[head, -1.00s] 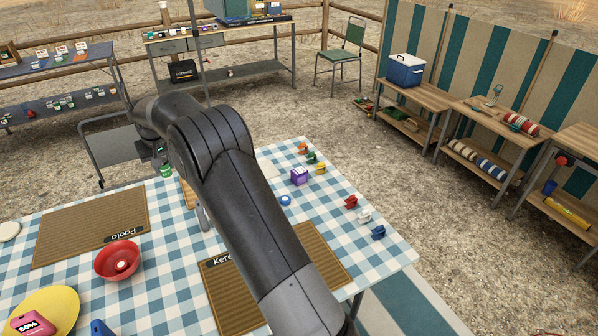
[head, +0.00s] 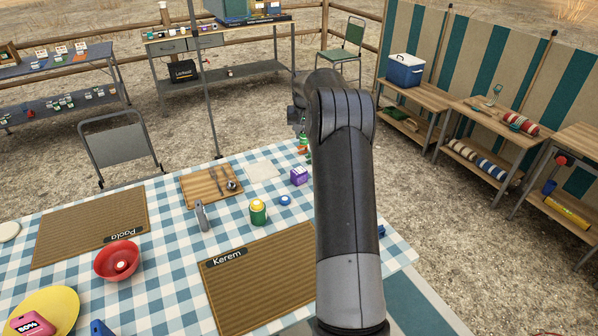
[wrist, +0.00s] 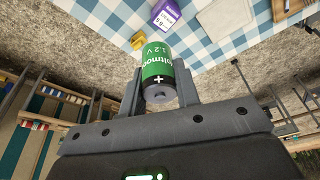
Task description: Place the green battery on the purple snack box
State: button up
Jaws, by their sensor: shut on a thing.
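The green battery (wrist: 157,66), marked 1.2 V with a plus sign, is held between the two fingers of my gripper (wrist: 160,88) in the wrist view. Its plus end faces the camera. The purple snack box (head: 299,176) stands on the checked tablecloth, left of my arm in the head view. It also shows at the top of the wrist view (wrist: 166,14), beyond the battery and apart from it in the picture. In the head view, my arm hides most of my gripper; a small green part, likely the battery, shows above and behind the box.
A green-and-yellow can (head: 258,213) and a blue round item (head: 285,201) stand near the box. A wooden board (head: 211,186) with cutlery lies to the left. The Kerem mat (head: 255,285) is in front. A yellow clip (wrist: 138,41) shows in the wrist view.

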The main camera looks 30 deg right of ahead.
jog(key=s+d+m, duration=0.1)
jog(key=s+d, duration=0.3)
jog(key=d, duration=0.4)
send_over(299, 168)
jog(key=s, duration=0.1)
notch_tip(299, 168, down, 12)
jog(key=shift+a+r, duration=0.1)
jog(key=shift+a, duration=0.05)
jog(key=shift+f, duration=2.1)
jog(key=o, duration=1.1)
jog(key=shift+f, duration=0.1)
jog(key=shift+c, duration=0.2)
